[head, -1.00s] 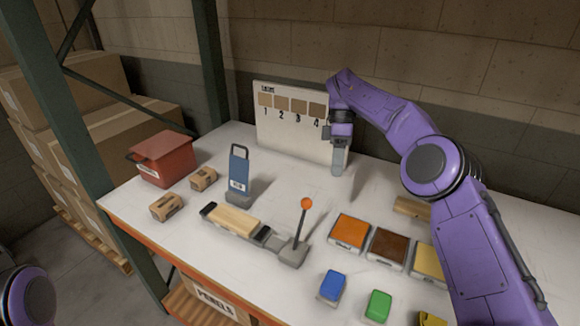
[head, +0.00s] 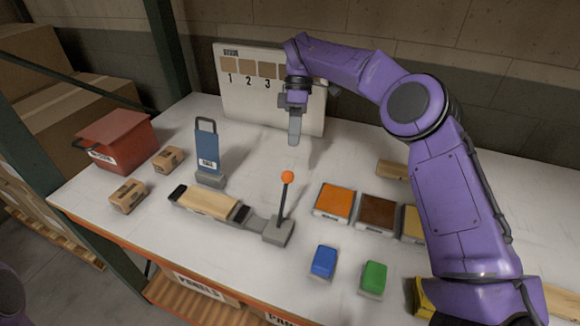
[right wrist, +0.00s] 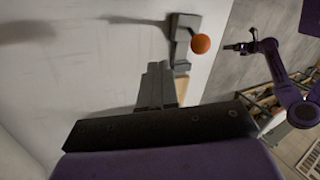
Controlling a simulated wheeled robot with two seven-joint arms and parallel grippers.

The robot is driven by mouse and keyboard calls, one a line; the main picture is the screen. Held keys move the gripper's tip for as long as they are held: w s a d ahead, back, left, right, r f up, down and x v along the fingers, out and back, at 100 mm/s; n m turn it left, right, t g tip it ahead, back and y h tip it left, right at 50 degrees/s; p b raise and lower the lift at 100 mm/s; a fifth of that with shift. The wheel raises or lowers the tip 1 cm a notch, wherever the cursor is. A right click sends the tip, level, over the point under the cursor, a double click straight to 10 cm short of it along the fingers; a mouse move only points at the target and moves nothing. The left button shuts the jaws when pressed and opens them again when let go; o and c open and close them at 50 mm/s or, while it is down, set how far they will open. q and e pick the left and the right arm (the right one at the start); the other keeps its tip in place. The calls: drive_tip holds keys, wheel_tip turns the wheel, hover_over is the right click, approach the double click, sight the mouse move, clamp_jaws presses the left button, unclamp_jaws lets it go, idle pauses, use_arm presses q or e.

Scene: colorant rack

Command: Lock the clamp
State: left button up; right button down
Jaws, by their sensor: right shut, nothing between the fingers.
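The clamp (head: 262,222) lies on the table with a wooden block (head: 208,202) between its dark jaws. Its lever rises nearly upright from the grey base at the right end and ends in an orange ball (head: 288,177). My right gripper (head: 294,140) is shut and empty, pointing down above the table behind the lever, apart from it. In the right wrist view, the shut fingers (right wrist: 156,85) show with the orange ball (right wrist: 201,44) beyond them to the right. My left gripper cannot be made out; only a bit of the purple left arm shows at the head view's lower left edge.
A numbered board (head: 240,100) stands behind. A blue upright holder (head: 207,150), a red bin (head: 117,143) and two small boxes (head: 168,160) are left. Orange (head: 335,200) and brown (head: 378,212) panels, and blue (head: 324,262) and green (head: 374,277) blocks, lie right of the clamp.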

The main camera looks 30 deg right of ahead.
use_arm(q)
drive_tip(key=shift+w+d+r+p, duration=0.1)
drive_tip(key=shift+w+r+p, duration=0.15)
drive_tip(key=shift+r+p, duration=0.75)
use_arm(e)
drive_tip(key=s+a+f, duration=0.3)
drive_tip(key=s, duration=0.1)
drive_tip(key=shift+s+f, duration=0.15)
drive_tip(key=shift+f, duration=0.25)
use_arm(q)
drive_tip(key=shift+f, duration=0.1)
use_arm(e)
drive_tip(key=shift+a, duration=0.15)
